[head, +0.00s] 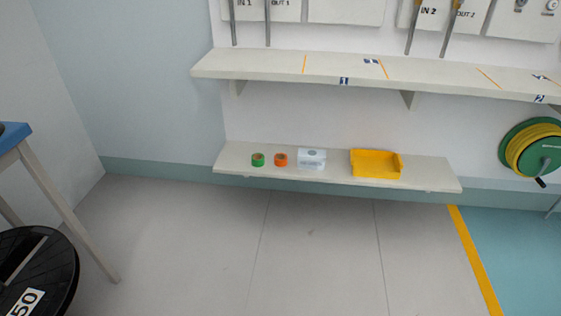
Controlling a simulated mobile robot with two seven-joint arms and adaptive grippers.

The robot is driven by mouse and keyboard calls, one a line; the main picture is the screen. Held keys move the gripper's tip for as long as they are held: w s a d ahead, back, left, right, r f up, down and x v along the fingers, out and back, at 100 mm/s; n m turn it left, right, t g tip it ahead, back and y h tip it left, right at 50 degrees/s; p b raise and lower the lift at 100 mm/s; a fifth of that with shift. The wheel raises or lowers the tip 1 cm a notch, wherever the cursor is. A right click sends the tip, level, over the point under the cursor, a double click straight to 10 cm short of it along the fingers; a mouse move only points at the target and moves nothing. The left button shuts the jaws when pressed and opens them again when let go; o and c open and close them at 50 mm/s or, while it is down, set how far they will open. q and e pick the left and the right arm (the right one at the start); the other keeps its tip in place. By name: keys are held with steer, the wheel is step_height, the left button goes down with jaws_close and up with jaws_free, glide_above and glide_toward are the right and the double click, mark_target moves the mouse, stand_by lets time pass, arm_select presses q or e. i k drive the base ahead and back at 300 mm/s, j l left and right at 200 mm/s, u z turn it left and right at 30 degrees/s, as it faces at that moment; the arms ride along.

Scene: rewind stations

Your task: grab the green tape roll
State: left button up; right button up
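The green tape roll (258,160) is small and sits on the low white shelf (228,160), near its left end. An orange tape roll (281,160) stands just to its right, a small gap apart. Neither of my grippers shows in the head view, so nothing is seen near the green roll.
A white box (312,159) and a yellow tray (376,164) share the low shelf. A longer shelf (400,72) juts out above. A green reel with yellow hose (534,149) hangs at right. A blue-topped table (14,136) and black disc (38,272) stand left. The middle floor is clear.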

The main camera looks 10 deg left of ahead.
mark_target(258, 160)
steer(key=i+j, duration=0.3)
steer(key=i, duration=0.25)
steer(key=i+j, duration=0.1)
steer(key=i, duration=1.55)
steer(key=j+u, duration=0.05)
